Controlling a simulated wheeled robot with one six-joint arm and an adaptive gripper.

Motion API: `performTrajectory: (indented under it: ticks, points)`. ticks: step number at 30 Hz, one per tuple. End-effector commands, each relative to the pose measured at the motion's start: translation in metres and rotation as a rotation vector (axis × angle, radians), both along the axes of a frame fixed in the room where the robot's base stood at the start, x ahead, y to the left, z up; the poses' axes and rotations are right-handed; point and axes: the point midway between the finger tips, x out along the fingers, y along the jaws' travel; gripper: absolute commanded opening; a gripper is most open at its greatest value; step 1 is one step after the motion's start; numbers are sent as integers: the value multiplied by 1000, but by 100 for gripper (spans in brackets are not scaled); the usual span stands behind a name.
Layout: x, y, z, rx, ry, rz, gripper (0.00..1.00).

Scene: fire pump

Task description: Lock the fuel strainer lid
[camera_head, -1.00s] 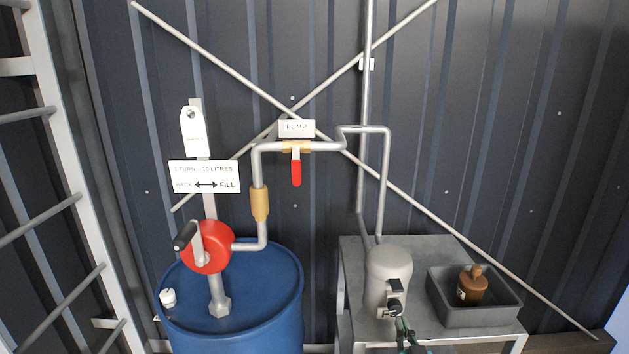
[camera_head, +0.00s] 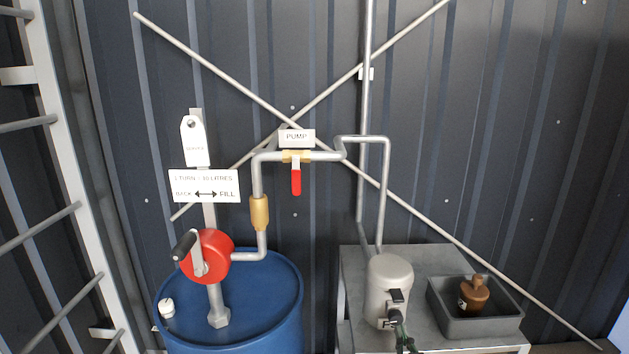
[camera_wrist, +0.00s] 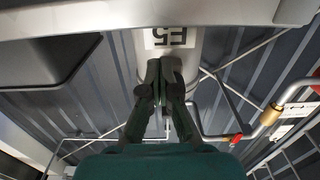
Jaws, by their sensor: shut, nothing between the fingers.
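The fuel strainer looks to be the light grey rounded canister (camera_head: 388,282) on the metal table, with its domed top in place. A dark latch (camera_head: 396,297) is on its front. My gripper (camera_head: 401,330) is just below and in front of the latch at the bottom edge of the head view. In the wrist view my gripper (camera_wrist: 166,66) has its dark green fingers together, with nothing seen between them.
A grey tray (camera_head: 440,309) with a brown handled piece (camera_head: 474,295) stands right of the canister on the table (camera_head: 425,256). At left are a blue drum (camera_head: 275,290) with a red crank pump (camera_head: 214,255), and a ladder (camera_head: 62,150). A red-handled valve (camera_head: 296,182) sits on the pipe above.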

Motion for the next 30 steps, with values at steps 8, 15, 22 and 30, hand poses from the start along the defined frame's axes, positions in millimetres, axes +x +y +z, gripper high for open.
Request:
performTrajectory:
  ticks: [8, 15, 22, 30]
  points:
    - [0, 6, 2, 0, -8, 2, 0]
    - [0, 11, 1, 0, -7, 2, 0]
    - [0, 18, 0, 1, -6, 2, 0]
    - [0, 23, 2, 1, -6, 1, 0]
